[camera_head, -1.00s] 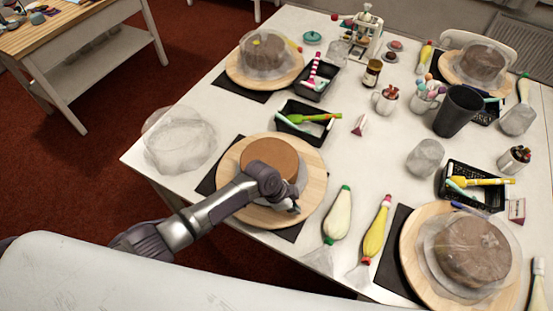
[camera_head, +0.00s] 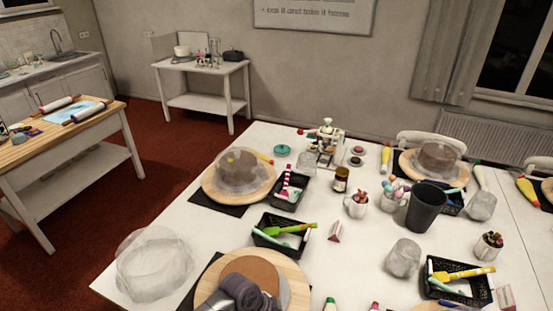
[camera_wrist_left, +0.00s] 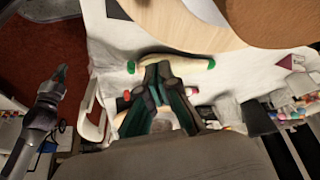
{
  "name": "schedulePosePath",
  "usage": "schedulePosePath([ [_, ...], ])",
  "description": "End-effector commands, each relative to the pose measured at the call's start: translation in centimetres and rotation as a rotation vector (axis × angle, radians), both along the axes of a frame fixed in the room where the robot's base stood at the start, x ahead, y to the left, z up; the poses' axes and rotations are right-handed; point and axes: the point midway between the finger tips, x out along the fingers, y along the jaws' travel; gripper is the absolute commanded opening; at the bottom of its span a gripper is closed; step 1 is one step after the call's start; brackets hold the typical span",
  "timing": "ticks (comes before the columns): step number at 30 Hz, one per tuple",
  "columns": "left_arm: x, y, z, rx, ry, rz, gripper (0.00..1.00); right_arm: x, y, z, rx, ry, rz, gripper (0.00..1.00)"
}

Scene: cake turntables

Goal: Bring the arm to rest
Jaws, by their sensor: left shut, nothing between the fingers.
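In the head view my left arm's wrist (camera_head: 248,294) shows at the bottom edge, over the near wooden turntable (camera_head: 291,280) and in front of its bare brown cake (camera_head: 258,268). The fingers are cut off below that picture.
A clear domed cover (camera_head: 153,264) stands left of the near turntable. A black tray (camera_head: 283,236) lies behind it. A covered cake on a turntable (camera_head: 240,170), a dark cup (camera_head: 428,207) and mugs crowd the table. Red floor (camera_head: 80,235) is open to the left.

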Motion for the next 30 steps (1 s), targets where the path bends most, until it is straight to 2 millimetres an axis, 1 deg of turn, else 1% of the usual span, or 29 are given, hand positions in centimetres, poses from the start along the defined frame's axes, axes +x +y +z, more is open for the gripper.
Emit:
schedulePosePath([
  [2,-0.6,-0.3,0.1,-0.007,0.004,0.009,0.00,0.0,0.0,0.0,0.000,0.000,0.000,0.00],
  [4,-1.9,-0.7,0.5,-0.021,0.017,0.039,0.00,0.0,0.0,0.0,0.000,0.000,0.000,0.00],
  [5,-2.7,-0.9,0.8,-0.029,0.024,0.060,0.00,0.0,0.0,0.0,0.000,0.000,0.000,0.00],
  [6,-3.9,-1.0,1.3,-0.039,0.035,0.100,0.00,0.0,0.0,0.0,0.000,0.000,0.000,0.00],
  [8,-5.8,-0.6,2.4,-0.052,0.052,0.186,0.00,0.0,0.0,0.0,0.000,0.000,0.000,0.00],
  [10,-8.1,0.8,3.8,-0.054,0.072,0.320,0.00,0.1,0.0,0.0,0.000,-0.001,0.000,0.00],
  [12,-9.8,3.0,5.2,-0.042,0.084,0.460,0.00,0.1,0.0,0.0,0.000,-0.001,0.000,0.00],
  [14,-11.1,4.9,6.2,-0.029,0.092,0.564,0.00,0.1,0.0,0.0,0.000,-0.001,0.000,0.00],
  [15,-11.8,6.1,6.7,-0.018,0.095,0.628,0.00,0.1,0.0,0.0,0.000,-0.001,0.000,0.00],
  [21,-15.3,11.6,9.2,0.039,0.100,0.889,0.00,-0.1,0.0,0.0,0.000,0.001,0.000,0.00],
  [24,-16.7,13.8,10.3,0.065,0.098,0.990,0.00,-0.1,0.0,0.0,0.000,0.001,0.000,0.00],
  [30,-19.2,17.3,12.1,0.113,0.088,1.147,0.00,0.0,0.0,0.0,0.000,0.000,0.000,0.00],
])
